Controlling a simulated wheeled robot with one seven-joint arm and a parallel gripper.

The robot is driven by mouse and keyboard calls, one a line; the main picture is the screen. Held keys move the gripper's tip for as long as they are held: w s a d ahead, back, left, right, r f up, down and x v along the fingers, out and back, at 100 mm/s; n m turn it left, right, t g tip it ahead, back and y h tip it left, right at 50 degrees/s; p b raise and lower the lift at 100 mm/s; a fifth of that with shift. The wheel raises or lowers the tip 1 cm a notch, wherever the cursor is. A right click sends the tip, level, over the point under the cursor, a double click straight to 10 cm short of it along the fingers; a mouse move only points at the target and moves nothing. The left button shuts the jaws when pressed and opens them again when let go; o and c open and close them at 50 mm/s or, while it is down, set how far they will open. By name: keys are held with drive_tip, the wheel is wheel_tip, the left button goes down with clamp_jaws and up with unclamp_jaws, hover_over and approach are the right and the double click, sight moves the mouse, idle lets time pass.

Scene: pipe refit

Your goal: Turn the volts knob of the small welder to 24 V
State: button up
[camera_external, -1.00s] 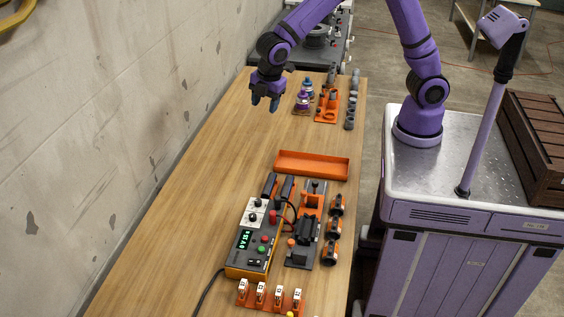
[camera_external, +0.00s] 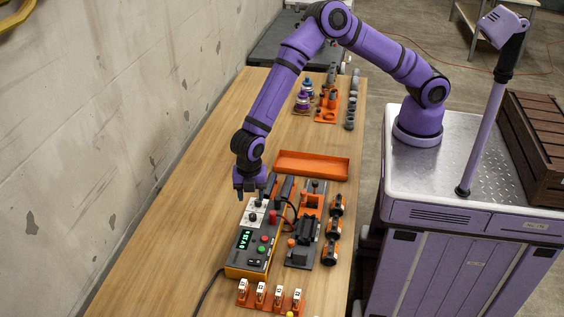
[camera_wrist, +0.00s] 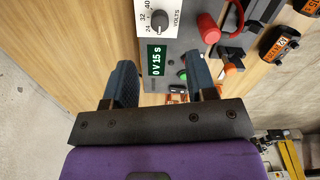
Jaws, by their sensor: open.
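The small welder (camera_external: 243,262) is a grey and orange box at the front of the bench, with a white knob panel (camera_external: 259,205) at its far end. In the wrist view the volts knob (camera_wrist: 159,19) is dark and round, beside the printed marks 24, 32 and 40 and the word VOLTS. Its exact pointer setting is too small to tell. The green display (camera_wrist: 157,60) seems to read 0 V 15 s. My gripper (camera_external: 252,195) points down above the panel end. It also shows in the wrist view (camera_wrist: 160,64), fingers wide apart and empty, not touching the knob.
A red plug (camera_wrist: 208,28) and cable stand beside the panel. A clamp fixture (camera_external: 303,240) and orange-black parts (camera_external: 331,252) lie right of the welder. An orange tray (camera_external: 311,165) is behind, a rack of white pieces (camera_external: 269,296) in front. The bench's left (camera_external: 170,225) is clear.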

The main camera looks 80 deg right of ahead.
sight(253, 216)
wheel_tip(253, 216, down, 9)
drive_tip(key=shift+r, duration=0.15)
idle(0.4)
drive_tip(key=c, duration=0.9)
